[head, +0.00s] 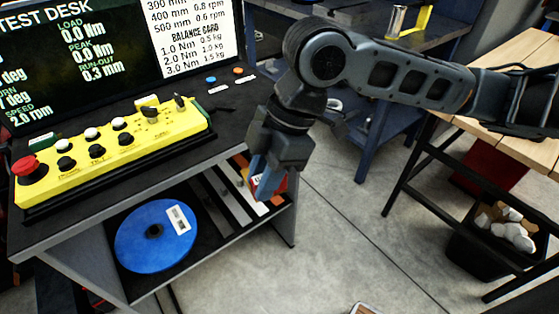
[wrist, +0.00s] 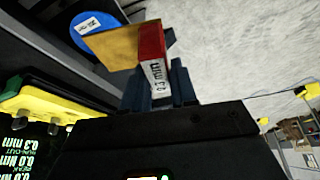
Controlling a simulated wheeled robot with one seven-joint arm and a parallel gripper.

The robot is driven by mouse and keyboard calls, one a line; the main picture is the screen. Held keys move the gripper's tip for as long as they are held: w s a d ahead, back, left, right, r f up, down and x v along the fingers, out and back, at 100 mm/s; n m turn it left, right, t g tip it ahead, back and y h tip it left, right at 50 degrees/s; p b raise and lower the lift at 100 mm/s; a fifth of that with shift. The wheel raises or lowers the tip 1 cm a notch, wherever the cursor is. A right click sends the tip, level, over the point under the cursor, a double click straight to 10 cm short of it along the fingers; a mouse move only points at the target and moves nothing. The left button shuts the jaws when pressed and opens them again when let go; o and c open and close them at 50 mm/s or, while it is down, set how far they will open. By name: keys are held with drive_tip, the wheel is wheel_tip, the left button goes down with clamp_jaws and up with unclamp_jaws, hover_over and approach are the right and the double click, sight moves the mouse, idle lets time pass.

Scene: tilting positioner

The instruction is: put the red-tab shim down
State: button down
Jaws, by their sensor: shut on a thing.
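My gripper (head: 266,188) is shut on the red-tab shim and holds it in the air by the right edge of the test desk, over or in front of the lower shelf. In the wrist view the fingers (wrist: 158,90) close on the shim's red tab (wrist: 151,40), which has a white face marked 0.3 mm. The shim's flat brass-yellow plate (wrist: 108,46) sticks out to the left. In the head view only a bit of the red tab (head: 262,182) shows, and the fingers hide most of the shim.
The test desk carries a yellow control panel (head: 120,150) and a screen (head: 85,60) reading run-out 0.3 mm. Small blue (head: 211,79) and orange (head: 238,70) discs lie behind. A blue disc (head: 150,250) lies on the lower shelf. The floor (head: 340,225) to the right is mostly clear.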

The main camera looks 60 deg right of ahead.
drive_tip(key=w+a+f+m+t+h, duration=0.1)
drive_tip(key=w+a+f+m, duration=0.2)
drive_tip(key=w+f, duration=0.4)
drive_tip(key=w+a+f+m+t+h, duration=0.1)
drive_tip(key=w+f+m, duration=0.4)
drive_tip(key=f, duration=1.1)
drive_tip(key=w+a, duration=0.1)
drive_tip(key=w, duration=0.2)
drive_tip(key=shift+w+a+f+m+h, duration=0.2)
drive_tip(key=shift+a+m+h, duration=0.1)
drive_tip(key=shift+a, duration=0.1)
drive_tip(key=shift+s, duration=0.1)
